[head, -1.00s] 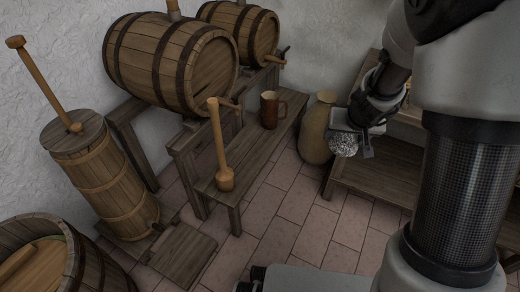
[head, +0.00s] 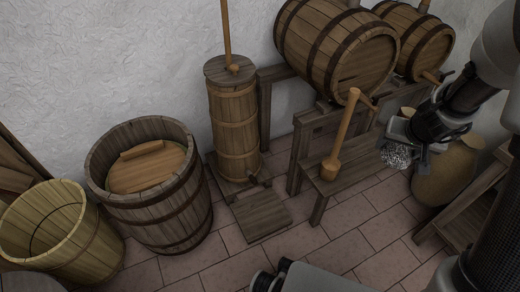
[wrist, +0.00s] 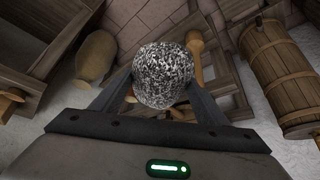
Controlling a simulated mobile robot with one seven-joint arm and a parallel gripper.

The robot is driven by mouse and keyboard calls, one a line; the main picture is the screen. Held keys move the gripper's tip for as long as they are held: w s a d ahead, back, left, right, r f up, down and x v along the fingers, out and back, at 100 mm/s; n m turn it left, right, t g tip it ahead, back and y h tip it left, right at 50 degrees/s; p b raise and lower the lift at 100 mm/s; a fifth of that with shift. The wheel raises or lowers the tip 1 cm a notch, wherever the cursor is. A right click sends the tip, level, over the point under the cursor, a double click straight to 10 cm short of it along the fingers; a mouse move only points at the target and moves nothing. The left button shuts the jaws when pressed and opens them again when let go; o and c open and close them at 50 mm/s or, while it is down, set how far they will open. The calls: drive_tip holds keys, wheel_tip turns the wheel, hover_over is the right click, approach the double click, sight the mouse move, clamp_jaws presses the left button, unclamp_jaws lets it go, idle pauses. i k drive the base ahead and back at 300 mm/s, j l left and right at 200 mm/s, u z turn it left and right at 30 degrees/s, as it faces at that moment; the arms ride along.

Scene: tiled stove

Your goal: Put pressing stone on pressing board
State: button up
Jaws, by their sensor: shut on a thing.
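The pressing stone (head: 396,156) is a rounded, black-and-white speckled stone. My gripper (head: 403,150) is shut on it and holds it in the air at the right of the head view. In the wrist view the stone (wrist: 163,72) sits between the two dark fingers. A round wooden board with a raised handle bar (head: 150,172), which looks like the pressing board, lies inside the open tub (head: 165,215) at the left of the head view. The gripper is well to the right of this tub and apart from it.
A wooden churn (head: 235,125) stands just right of the tub, and an empty lighter bucket (head: 55,232) to its left. A low bench (head: 350,172) carries a wooden mallet (head: 340,145). Barrels (head: 330,45) rest behind. Tiled floor (head: 215,262) is clear in front.

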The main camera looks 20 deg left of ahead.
sight(148, 170)
drive_tip(key=u, duration=1.05)
drive_tip(key=i+j+u, duration=0.1)
drive_tip(key=u, duration=0.2)
drive_tip(key=i+j+u, duration=0.1)
drive_tip(key=u, duration=0.2)
drive_tip(key=i+j, duration=0.4)
drive_tip(key=j, duration=0.1)
